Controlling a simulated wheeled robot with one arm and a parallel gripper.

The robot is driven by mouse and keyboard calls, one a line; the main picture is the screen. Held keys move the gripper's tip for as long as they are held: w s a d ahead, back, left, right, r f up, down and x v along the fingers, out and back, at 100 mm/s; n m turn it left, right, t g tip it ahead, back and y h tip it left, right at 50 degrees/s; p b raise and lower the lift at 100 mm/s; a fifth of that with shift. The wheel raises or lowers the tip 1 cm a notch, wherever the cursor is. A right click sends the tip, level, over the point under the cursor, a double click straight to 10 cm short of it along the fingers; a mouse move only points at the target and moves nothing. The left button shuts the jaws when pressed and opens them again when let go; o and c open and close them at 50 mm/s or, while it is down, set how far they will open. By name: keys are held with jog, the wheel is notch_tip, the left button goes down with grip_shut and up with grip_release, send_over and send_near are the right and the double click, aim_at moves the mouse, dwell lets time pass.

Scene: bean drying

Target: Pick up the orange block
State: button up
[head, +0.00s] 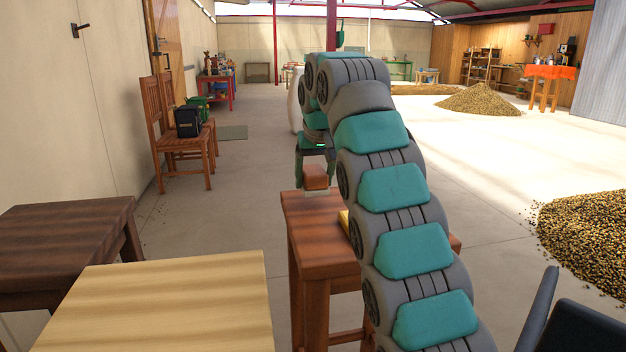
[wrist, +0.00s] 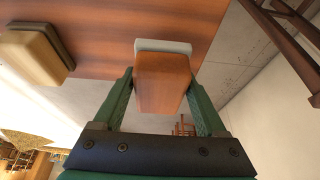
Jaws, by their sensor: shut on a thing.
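The orange block (head: 316,178) is between the fingers of my gripper (head: 315,172) in the head view, at the far left corner of a reddish-brown wooden table (head: 312,215). In the wrist view the block (wrist: 162,82) sits between the two green fingers of my gripper (wrist: 160,98), which are shut on it. A pale grey flat piece (wrist: 165,46) shows at the block's far end. I cannot tell whether the block is clear of the tabletop.
A tan block with a dark edge (wrist: 35,50) lies on the table. A light wooden table (head: 180,300) and a dark one (head: 60,235) stand at the left. A chair (head: 160,130) is by the wall. A bean pile (head: 585,235) lies at the right.

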jog(key=shift+s+d+b, duration=0.2)
jog(key=shift+s+b, duration=0.1)
jog(key=shift+s, duration=0.2)
jog(key=shift+s+d+b, duration=0.2)
jog(key=shift+s+b, duration=0.05)
jog(key=shift+s, duration=0.25)
jog(key=s+d, duration=0.1)
jog(key=s, duration=0.3)
jog(key=s+d+r+b, duration=0.1)
jog(key=s+d, duration=0.1)
jog(key=s, duration=0.2)
jog(key=s+d+b, duration=0.1)
jog(key=s+d, duration=0.1)
jog(key=s, duration=0.2)
jog(key=shift+r, duration=0.2)
jog(key=o, duration=0.8)
jog(key=c, duration=0.6)
jog(key=shift+o, duration=0.2)
jog(key=w+d+r+p, duration=0.3)
jog(key=d+r+p, duration=0.1)
jog(key=d, duration=0.3)
jog(key=shift+a+f+b, duration=0.15)
jog(key=shift+f+b, duration=1.85)
jog(key=shift+f, duration=1)
